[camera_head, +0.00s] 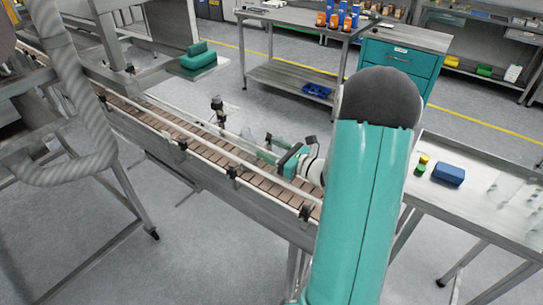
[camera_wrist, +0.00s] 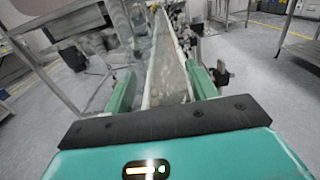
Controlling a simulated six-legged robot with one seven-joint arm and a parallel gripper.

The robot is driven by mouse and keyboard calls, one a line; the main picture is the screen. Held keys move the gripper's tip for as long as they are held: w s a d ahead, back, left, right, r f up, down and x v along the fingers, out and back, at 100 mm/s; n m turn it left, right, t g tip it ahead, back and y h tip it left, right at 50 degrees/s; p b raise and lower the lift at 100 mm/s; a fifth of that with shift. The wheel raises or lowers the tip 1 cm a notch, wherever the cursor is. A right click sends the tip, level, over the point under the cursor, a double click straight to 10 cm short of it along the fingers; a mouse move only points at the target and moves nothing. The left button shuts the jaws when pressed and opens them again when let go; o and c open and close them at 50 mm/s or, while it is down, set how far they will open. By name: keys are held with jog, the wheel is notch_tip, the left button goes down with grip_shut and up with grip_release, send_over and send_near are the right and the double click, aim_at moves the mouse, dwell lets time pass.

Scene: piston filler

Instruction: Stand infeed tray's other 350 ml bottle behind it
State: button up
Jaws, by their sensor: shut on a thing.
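My gripper (camera_head: 280,150) is over the conveyor (camera_head: 190,137), and its two green fingers show in the wrist view (camera_wrist: 162,88). It is shut on a clear bottle (camera_wrist: 165,75), which is see-through and hard to make out against the belt. In the head view, faint clear shapes (camera_head: 250,137) show just beyond the fingers; I cannot tell the held bottle from one standing on the belt. Whether the held bottle touches the belt is unclear. The tray table (camera_head: 440,200) at the right carries several faint clear bottles (camera_head: 530,190).
Guide rails (camera_head: 232,172) with black clamps run along the conveyor. A black-topped sensor post (camera_head: 218,108) stands at its far rail. A blue box (camera_head: 449,173) and a small yellow-green item (camera_head: 422,164) lie on the tray table. A workbench (camera_head: 290,75) stands behind, with open floor between.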

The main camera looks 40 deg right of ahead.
jog(key=shift+f, duration=1.3)
jog(key=shift+f, duration=0.1)
jog(key=o, duration=1)
jog(key=shift+s+d, duration=0.1)
jog(key=shift+s, duration=0.1)
jog(key=v, duration=1.1)
jog(key=shift+s+d, duration=0.1)
jog(key=shift+s, duration=0.15)
